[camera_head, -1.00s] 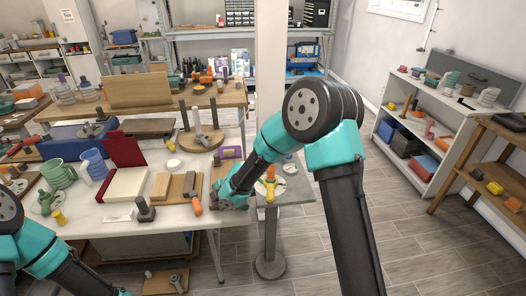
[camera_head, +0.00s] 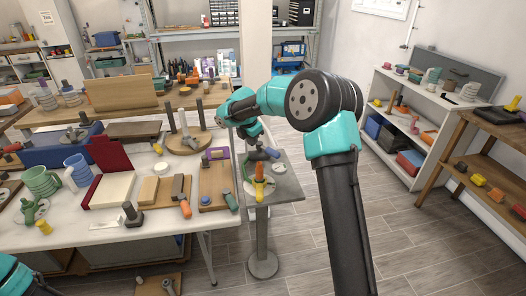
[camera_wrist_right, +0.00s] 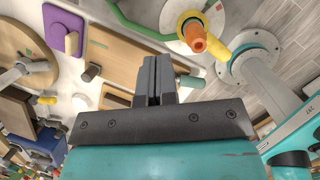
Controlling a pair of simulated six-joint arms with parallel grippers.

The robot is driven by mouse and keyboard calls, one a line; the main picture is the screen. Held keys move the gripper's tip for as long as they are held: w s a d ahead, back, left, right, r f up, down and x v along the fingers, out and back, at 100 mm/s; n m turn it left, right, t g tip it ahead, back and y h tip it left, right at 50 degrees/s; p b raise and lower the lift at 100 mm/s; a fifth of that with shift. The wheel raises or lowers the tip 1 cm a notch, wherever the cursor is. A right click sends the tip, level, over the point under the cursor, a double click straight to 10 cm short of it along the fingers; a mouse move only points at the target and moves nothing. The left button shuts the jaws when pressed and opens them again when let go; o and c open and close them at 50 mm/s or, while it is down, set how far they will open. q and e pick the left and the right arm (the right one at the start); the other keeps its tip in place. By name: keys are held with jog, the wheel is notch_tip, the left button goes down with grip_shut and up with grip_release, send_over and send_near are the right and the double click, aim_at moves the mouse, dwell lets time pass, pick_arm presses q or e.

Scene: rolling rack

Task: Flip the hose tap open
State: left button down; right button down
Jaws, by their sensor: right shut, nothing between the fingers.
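The hose tap, with an orange and yellow upright part (camera_head: 260,178), stands on a small grey pedestal table (camera_head: 286,190). In the right wrist view its orange end (camera_wrist_right: 194,36) sits in a yellow ring over a pale disc, with a green curved piece to its left. My right gripper (camera_head: 258,152) is at the far side of the tap, close above the pedestal. Its fingers (camera_wrist_right: 153,68) are shut and empty in the right wrist view. Contact with the tap cannot be told. My left arm shows only at the bottom left; its gripper is out of view.
A white worktable (camera_head: 75,236) with boards, mugs and tools stands left of the pedestal. A wooden board (camera_head: 214,186) with a teal-handled tool lies at its near right edge. White shelves (camera_head: 427,110) stand at the right. The floor between is clear.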

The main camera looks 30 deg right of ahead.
aim_at(268, 150)
jog(key=shift+s+d+r+g, duration=0.15)
jog(key=shift+d+r+g, duration=0.15)
jog(key=shift+d+r, duration=0.65)
jog(key=shift+f, duration=0.1)
jog(key=w+d+f, duration=0.2)
jog(key=d+f, duration=0.4)
jog(key=f, duration=0.4)
jog(key=shift+f, duration=0.25)
jog(key=shift+d, duration=0.15)
